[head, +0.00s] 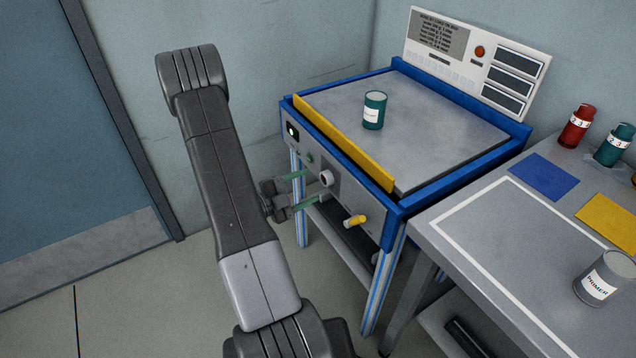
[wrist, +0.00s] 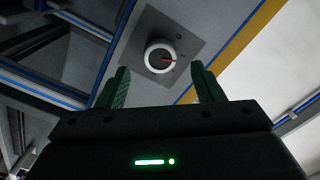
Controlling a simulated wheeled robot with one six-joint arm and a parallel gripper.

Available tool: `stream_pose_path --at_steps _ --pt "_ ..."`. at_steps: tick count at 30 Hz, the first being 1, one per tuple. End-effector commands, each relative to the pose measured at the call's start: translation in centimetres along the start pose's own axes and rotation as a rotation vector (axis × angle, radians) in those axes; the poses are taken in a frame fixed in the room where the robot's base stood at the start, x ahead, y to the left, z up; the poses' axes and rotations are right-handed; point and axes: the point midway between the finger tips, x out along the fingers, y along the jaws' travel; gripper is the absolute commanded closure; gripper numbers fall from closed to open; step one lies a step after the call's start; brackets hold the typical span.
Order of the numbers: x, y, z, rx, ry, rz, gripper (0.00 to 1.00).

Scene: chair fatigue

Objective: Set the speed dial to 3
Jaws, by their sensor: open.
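The speed dial (head: 326,178) is a round light knob on the grey front panel of the blue-framed machine. In the wrist view the dial (wrist: 160,57) shows a white rim, a dark face and a red pointer aimed to the right.
A yellow bar (head: 342,140) edges the machine's top, where a teal can (head: 374,110) stands. A yellow handle (head: 354,221) sticks out right of the dial. The side table (head: 480,245) at right holds red, teal and grey cans. Floor at left is clear.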

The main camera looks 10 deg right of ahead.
Motion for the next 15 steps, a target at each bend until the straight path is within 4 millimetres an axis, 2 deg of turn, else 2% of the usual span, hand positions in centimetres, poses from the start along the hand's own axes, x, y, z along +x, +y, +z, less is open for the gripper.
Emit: stream_pose_path --at_steps 7,15 --pt "3.1 0.1 0.0 0.001 0.003 0.003 0.39" --pt "4.4 0.0 0.0 0.001 0.000 0.000 0.39"
